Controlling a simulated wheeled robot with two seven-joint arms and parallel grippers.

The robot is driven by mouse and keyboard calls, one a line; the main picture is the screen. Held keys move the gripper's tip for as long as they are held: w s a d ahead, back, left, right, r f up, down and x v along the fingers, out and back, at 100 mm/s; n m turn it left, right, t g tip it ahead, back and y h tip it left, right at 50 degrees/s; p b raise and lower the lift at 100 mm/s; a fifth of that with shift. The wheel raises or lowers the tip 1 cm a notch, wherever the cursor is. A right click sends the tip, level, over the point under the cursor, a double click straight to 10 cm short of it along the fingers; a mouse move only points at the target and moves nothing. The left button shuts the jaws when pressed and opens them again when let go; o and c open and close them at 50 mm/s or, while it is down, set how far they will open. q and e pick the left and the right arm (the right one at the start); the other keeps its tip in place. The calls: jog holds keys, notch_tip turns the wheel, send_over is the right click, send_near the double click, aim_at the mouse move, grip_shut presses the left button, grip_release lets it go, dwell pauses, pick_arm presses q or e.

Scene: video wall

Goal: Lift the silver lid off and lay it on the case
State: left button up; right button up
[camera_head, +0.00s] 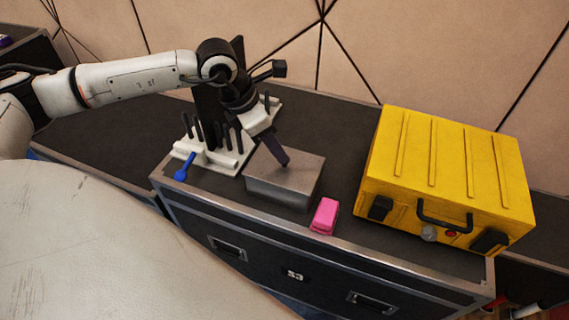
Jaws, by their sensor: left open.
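A silver box-shaped lid (286,181) sits on the top of the black case (354,214), near its front edge. My left gripper (278,155) reaches down over the back left part of the silver lid. Its dark fingers are at the lid's top; I cannot tell whether they touch it. It is open. What lies under the silver lid is hidden. My right gripper does not show.
A white rack with black pegs (213,153) stands just left of the lid, with a blue item (185,167) at its front. A pink block (324,216) lies right of the lid. A large yellow case (447,178) fills the right side. A panelled wall (410,50) stands behind.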

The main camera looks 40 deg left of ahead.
pick_arm(q)
jog(key=x, duration=0.4)
jog(key=shift+w+f+p, duration=0.15)
jog(key=shift+f+p, duration=0.15)
jog(key=shift+p, duration=0.1)
jog(key=shift+c, duration=0.2)
grip_shut()
jog(key=shift+r, duration=0.1)
